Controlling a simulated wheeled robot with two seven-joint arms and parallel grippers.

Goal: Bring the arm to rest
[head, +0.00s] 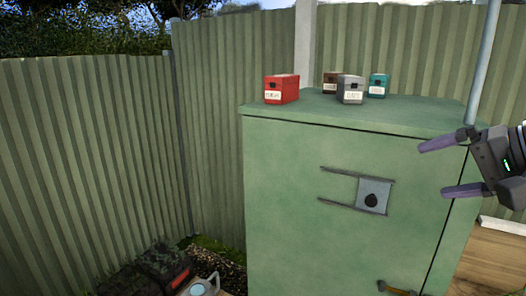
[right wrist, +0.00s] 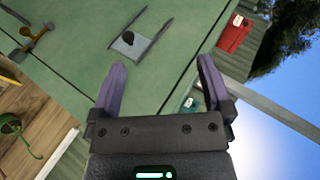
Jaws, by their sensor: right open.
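My right gripper (head: 436,168) is at the right side of the head view, in front of the green cabinet (head: 290,190). Its two purple fingers are spread apart with nothing between them. In the right wrist view the gripper (right wrist: 160,75) is also open and empty, with the cabinet front (right wrist: 180,50) beyond it. My left gripper does not show in the head view.
On the cabinet top stand a red box (head: 282,88), a grey box (head: 350,90), a brown box (head: 331,80) and a teal box (head: 378,84). A plate with a dark knob (head: 371,198) is on the cabinet front. Corrugated fence (head: 90,150) closes the left.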

